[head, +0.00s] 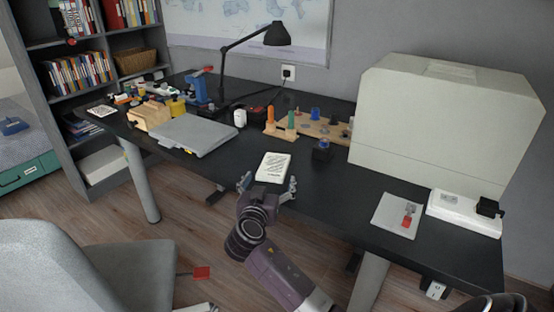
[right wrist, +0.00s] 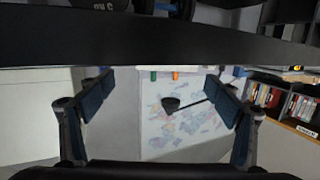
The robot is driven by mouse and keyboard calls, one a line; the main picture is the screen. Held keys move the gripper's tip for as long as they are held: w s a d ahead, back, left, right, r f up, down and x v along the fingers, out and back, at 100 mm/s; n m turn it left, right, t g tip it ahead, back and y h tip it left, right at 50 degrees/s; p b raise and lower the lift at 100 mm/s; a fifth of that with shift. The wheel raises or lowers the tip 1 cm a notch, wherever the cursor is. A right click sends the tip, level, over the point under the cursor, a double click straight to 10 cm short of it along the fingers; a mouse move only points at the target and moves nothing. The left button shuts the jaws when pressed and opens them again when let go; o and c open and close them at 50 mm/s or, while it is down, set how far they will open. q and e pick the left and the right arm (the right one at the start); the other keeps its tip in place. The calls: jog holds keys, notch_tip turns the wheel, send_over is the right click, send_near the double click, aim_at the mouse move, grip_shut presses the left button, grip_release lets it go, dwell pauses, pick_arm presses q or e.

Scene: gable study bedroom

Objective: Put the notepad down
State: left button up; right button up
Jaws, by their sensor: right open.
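The notepad (head: 274,167) is a small white pad with dark print on its top. It appears to lie flat on the black desk (head: 335,196), close to the front edge in the middle. My right gripper (head: 268,186) is open at the desk's front edge, just on the near side of the notepad, its fingers spread apart. The right wrist view shows both open fingers (right wrist: 152,97) with nothing between them; I cannot make out the notepad there.
A grey closed laptop-like case (head: 195,135) lies left of the notepad. A wooden rack (head: 310,128) with coloured pieces stands behind it. A large pale box (head: 440,120) fills the right back. A grey pad with a red item (head: 397,214) lies front right. A chair (head: 130,265) stands front left.

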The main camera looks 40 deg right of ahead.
aim_at(272, 168)
jog(key=shift+w+d, duration=0.4)
jog(key=shift+x, duration=0.75)
jog(key=shift+w+a+x, duration=0.1)
jog(key=shift+a+x, duration=0.05)
jog(key=shift+x, duration=1.25)
jog(key=shift+w+a+x, duration=0.1)
jog(key=shift+w+x, duration=0.05)
jog(key=shift+x, duration=1.2)
pick_arm(q)
jog(key=shift+w+d+r, duration=0.25)
jog(key=shift+w+r, duration=0.3)
pick_arm(e)
jog(key=shift+f, duration=0.1)
jog(key=shift+c, duration=0.3)
